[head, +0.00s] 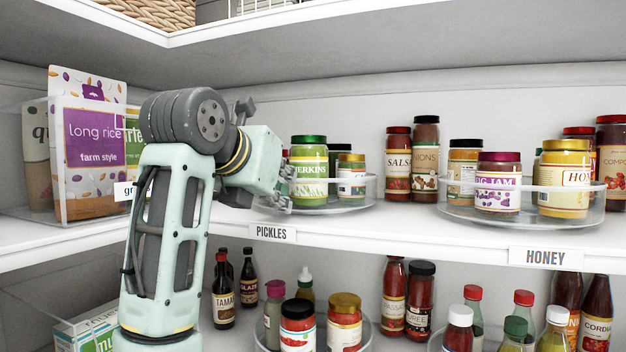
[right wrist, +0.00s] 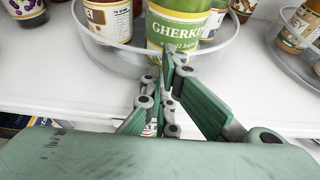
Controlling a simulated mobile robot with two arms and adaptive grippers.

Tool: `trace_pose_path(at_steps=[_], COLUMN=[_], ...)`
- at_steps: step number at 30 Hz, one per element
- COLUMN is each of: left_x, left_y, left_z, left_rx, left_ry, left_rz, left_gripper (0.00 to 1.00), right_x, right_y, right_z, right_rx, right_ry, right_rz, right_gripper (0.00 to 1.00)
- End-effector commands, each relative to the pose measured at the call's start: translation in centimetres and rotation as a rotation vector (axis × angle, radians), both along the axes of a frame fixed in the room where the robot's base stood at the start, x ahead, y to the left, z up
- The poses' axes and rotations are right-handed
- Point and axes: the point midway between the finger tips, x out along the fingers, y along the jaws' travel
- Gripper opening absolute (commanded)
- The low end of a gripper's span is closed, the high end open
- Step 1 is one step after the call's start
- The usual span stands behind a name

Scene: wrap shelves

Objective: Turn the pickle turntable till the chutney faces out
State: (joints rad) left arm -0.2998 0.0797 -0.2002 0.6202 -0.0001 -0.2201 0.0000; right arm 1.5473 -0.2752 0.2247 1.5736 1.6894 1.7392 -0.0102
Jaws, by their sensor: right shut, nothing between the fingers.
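The pickle turntable (head: 345,206) is a clear round tray above the PICKLES label (head: 272,233). A green-lidded gherkins jar (head: 309,170) stands at its front, and smaller jars (head: 351,176) stand to the right and behind. In the right wrist view, a jar with a partly readable label ending in "EY" (right wrist: 108,20) stands left of the gherkins jar (right wrist: 178,32); I cannot tell whether it is the chutney. My right gripper (head: 287,188) is shut and empty at the turntable's front left rim. Its fingertips (right wrist: 168,62) overlap the rim; contact is unclear. My left gripper is out of view.
A clear bin with a long rice bag (head: 95,150) stands left of my arm. The honey turntable (head: 520,219) is to the right, with tall jars (head: 425,158) between the two turntables. Bottles crowd the shelf below.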

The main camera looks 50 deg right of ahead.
Motion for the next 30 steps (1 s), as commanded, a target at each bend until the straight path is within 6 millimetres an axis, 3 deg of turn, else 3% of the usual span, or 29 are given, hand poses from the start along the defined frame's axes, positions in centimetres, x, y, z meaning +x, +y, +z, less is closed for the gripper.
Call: trace_pose_path(at_steps=[9,30], left_x=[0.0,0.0], left_y=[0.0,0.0], left_z=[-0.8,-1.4], left_rx=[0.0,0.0], left_ry=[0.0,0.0], left_rz=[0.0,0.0], left_gripper=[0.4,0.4], right_x=[-1.5,-2.8], right_y=[-1.1,-2.1], right_z=[-0.1,-0.2], right_rx=[0.002,0.002], right_ry=[-0.003,-0.002], right_rz=[-0.002,-0.002], right_gripper=[0.0,0.0])
